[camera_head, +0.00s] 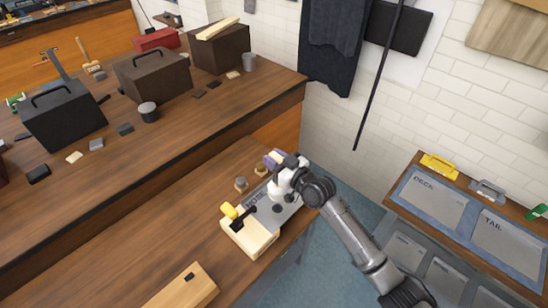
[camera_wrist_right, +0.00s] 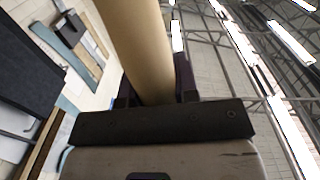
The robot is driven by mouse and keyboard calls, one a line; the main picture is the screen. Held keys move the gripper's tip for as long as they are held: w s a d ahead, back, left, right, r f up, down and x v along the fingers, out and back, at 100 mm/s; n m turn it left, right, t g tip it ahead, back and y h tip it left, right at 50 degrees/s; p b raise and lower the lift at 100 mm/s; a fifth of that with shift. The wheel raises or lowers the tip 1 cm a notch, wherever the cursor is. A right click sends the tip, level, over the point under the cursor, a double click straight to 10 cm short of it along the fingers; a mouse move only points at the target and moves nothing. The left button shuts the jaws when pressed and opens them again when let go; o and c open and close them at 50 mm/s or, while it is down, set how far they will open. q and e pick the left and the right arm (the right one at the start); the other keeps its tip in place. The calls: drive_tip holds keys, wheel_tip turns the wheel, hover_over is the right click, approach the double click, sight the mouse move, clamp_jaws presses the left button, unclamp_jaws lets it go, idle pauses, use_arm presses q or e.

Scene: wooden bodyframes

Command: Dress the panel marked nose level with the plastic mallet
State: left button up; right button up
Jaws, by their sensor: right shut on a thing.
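The grey panel marked NOSE (camera_head: 290,216) lies on the wooden bench, partly hidden by my right arm. Small dark round marks or fittings show on it. My right gripper (camera_head: 281,164) is above the far side of the panel. In the right wrist view it is shut on a tan round handle (camera_wrist_right: 142,50), which looks like the mallet's handle. My left gripper is not in view.
A pale wooden block (camera_head: 249,238) with a yellow and black fitting (camera_head: 230,211) stands at the panel's near left. Small round pieces (camera_head: 241,184) stand behind it. Another pale block (camera_head: 180,290) lies nearer. Panels marked DECK (camera_head: 432,198) and TAIL (camera_head: 506,240) lie at right.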

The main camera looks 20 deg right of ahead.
idle(0.4)
wheel_tip(320, 180, down, 10)
drive_tip(key=b, duration=0.8)
drive_tip(key=shift+r, duration=0.7)
clamp_jaws()
wheel_tip(320, 180, up, 8)
drive_tip(key=p, duration=0.8)
drive_tip(key=shift+r, duration=0.2)
